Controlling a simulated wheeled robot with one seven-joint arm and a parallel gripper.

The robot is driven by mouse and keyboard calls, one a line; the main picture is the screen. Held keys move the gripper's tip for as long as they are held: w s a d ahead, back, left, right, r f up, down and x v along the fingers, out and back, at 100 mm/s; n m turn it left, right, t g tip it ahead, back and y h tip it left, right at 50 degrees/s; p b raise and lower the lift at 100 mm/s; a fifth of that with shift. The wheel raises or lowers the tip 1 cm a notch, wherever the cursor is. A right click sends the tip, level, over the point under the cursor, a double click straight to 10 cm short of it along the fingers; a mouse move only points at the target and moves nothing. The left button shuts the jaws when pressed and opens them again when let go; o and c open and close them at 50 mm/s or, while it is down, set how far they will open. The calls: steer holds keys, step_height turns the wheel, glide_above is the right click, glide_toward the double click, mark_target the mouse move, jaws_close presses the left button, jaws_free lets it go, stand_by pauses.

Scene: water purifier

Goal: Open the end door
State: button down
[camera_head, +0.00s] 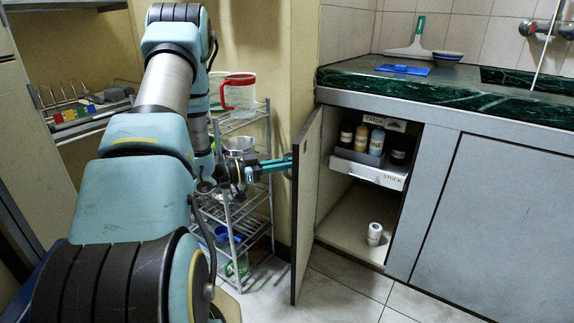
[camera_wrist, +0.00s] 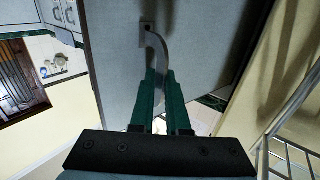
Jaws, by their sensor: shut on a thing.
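The end door (camera_head: 305,200) of the counter cabinet stands swung well open at the left end, seen nearly edge-on. Inside the opening show a shelf drawer with several bottles and a white jar (camera_head: 374,234) on the cabinet floor. My gripper (camera_head: 286,163) reaches from the left to the door's outer face. In the wrist view, the curved metal handle (camera_wrist: 151,33) on the grey door face (camera_wrist: 112,70) runs down between the green fingertips (camera_wrist: 160,76).
A wire rack (camera_head: 228,205) with a red-handled jug (camera_head: 239,93) stands close beside my forearm, left of the door. A closed cabinet door (camera_head: 490,220) is to the right. The tiled floor (camera_head: 345,285) before the open cabinet is clear.

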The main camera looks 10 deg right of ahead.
steer(key=shift+w+r, duration=0.1)
steer(key=shift+w, duration=0.05)
steer(key=c, duration=1.2)
jaws_free()
steer(key=a, duration=0.3)
steer(key=s+a, duration=0.1)
steer(key=a, duration=0.3)
steer(key=s+a+p, duration=0.1)
steer(key=a, duration=0.2)
steer(key=shift+a, duration=0.25)
